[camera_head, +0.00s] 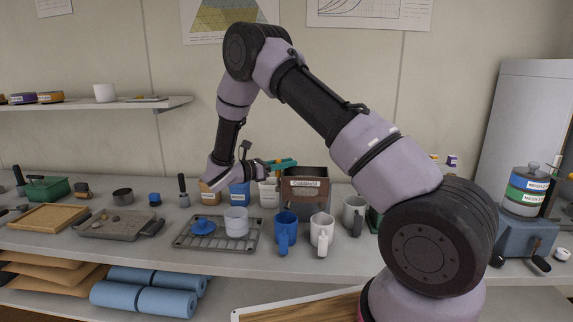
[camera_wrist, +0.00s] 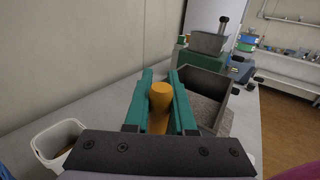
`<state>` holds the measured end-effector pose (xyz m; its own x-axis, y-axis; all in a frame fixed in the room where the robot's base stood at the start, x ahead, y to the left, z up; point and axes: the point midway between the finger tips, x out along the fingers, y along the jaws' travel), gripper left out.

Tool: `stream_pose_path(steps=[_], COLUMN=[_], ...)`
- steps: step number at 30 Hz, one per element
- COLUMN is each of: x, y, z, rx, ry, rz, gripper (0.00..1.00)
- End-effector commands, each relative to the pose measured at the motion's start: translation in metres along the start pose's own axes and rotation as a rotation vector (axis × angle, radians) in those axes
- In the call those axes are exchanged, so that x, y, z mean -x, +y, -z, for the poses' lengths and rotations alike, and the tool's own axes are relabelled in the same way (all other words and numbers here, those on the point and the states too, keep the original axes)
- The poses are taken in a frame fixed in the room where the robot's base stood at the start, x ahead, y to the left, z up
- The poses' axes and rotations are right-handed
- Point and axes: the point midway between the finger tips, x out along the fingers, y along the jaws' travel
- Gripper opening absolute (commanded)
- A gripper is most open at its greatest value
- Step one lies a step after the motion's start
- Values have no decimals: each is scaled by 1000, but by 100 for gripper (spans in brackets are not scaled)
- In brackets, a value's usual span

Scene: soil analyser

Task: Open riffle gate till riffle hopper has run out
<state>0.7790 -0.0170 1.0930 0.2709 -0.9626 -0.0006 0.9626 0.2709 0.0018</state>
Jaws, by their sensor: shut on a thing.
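The riffle hopper (camera_head: 306,190) is a brown open-topped box with a white label, standing at the back of the bench in the head view. In the wrist view the open box (camera_wrist: 222,82) lies just right of my fingers. A grey-brown, grainy-looking surface shows inside it; I cannot tell how deep it is. My gripper (camera_head: 284,163) has teal fingers and reaches in from the left at the box's upper rim. In the wrist view my gripper (camera_wrist: 160,95) is shut on an orange knob (camera_wrist: 160,92), the riffle gate handle. How far the gate is open is hidden.
Orange, blue and white bins (camera_head: 268,195) stand left of the hopper, close under my gripper. A blue mug (camera_head: 286,228), a white mug (camera_head: 322,232) and a grey mug (camera_head: 354,213) stand in front. A wire rack (camera_head: 187,238) holds cups. A soil-analyser-like machine (camera_head: 525,235) stands far right.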

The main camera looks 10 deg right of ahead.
Motion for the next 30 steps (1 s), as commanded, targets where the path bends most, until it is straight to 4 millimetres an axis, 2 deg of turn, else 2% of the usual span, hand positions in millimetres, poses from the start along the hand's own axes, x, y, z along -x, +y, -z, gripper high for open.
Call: stream_pose_path(steps=[15,30], x=[1,7], y=[0,-10], z=[0,-1], rx=[-2,-107], ry=[-1,-72], rz=[-2,-2], gripper=[0,0])
